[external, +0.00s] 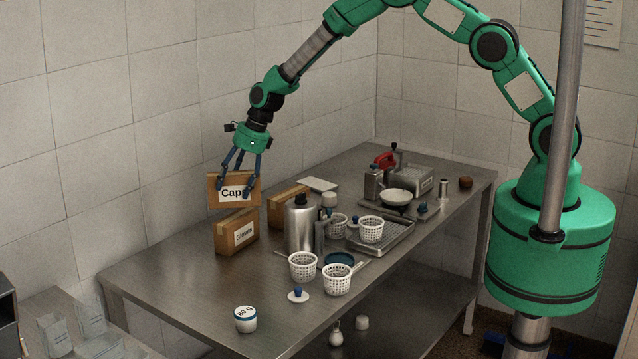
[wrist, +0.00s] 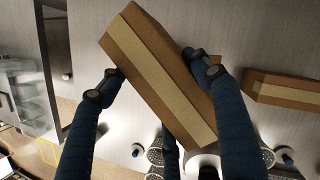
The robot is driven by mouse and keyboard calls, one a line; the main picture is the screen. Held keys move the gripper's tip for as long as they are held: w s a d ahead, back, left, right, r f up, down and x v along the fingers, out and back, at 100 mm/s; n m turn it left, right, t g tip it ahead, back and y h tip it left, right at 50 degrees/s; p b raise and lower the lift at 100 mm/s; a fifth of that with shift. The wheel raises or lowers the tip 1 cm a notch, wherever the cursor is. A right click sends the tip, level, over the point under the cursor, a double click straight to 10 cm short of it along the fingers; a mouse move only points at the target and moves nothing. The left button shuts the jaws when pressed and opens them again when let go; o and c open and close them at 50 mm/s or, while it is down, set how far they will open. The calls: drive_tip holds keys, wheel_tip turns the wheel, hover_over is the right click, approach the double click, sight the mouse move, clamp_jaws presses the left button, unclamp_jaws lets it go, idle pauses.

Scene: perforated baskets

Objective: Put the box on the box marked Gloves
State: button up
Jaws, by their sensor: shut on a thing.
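My gripper (external: 239,177) is shut on a brown cardboard box marked "Caps" (external: 214,196), its fingers around the box's sides. The wrist view shows this held box (wrist: 165,75) with a pale tape strip along it, between my blue fingers (wrist: 155,80). The box marked Gloves (external: 226,238) stands on the steel table, directly below the held box in the external view. The held box's lower edge appears close to the Gloves box's top. I cannot tell whether they touch.
Another brown box (external: 283,208) stands just right of the held box. A metal canister (external: 299,228), white perforated baskets (external: 303,266) and a tray (external: 385,240) are further right. A white jar (external: 245,320) stands at the front. The table's left part is clear.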

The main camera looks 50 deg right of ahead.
sight(234, 195)
drive_tip(key=shift+f, duration=1.85)
drive_tip(key=shift+f, duration=0.1)
drive_tip(key=o, duration=1.4)
drive_tip(key=shift+f, duration=0.1)
drive_tip(key=shift+c, duration=0.2)
drive_tip(key=shift+v, duration=6.15)
